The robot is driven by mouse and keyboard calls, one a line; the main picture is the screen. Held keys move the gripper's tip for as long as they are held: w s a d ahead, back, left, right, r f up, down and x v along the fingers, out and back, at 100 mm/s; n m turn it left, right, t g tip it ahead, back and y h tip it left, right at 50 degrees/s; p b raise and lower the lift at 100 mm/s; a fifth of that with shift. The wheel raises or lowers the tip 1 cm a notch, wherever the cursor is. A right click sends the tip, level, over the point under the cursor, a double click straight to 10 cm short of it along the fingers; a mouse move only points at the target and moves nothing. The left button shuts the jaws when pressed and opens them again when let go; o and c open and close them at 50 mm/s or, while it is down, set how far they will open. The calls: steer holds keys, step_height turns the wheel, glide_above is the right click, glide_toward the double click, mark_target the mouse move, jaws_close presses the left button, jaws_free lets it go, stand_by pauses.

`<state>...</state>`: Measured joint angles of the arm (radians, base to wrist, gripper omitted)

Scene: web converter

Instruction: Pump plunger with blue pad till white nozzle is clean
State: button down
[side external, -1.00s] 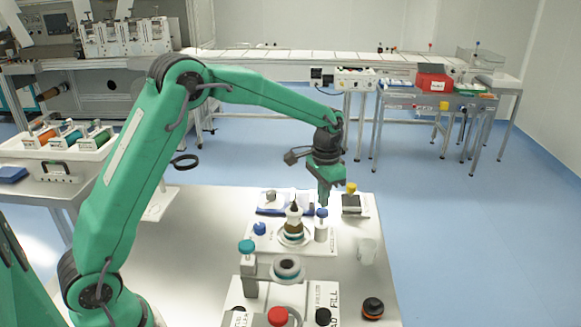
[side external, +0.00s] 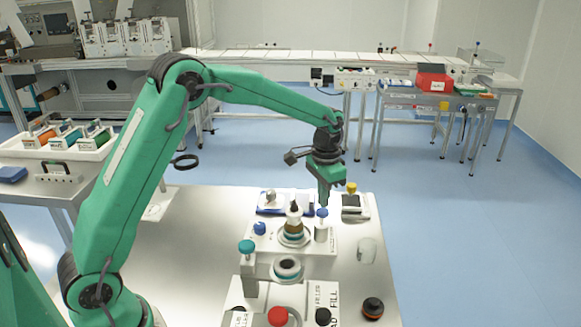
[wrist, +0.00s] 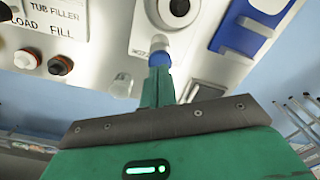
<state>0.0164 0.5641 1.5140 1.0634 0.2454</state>
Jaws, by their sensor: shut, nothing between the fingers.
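The plunger is a short pale cylinder with a blue pad (side external: 322,213) on top, on the right of the white unit. My gripper (side external: 324,203) points down directly over the pad, shut and empty. In the wrist view, the fingertips (wrist: 157,72) meet or nearly meet the blue pad (wrist: 159,59); I cannot tell whether they press it.
A clear cup (side external: 367,250) stands right of the unit. A blue knob (side external: 259,228) is on the unit's left, with a teal-capped post (side external: 247,247) in front. Red (side external: 278,316) and black buttons line the near panel. A yellow knob (side external: 351,188) is behind right.

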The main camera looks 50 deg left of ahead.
mark_target(322, 210)
steer(key=shift+f, duration=1.9)
stand_by(0.5)
steer(key=shift+r, duration=1.9)
steer(key=shift+r, duration=0.1)
steer(key=shift+r, duration=2.95)
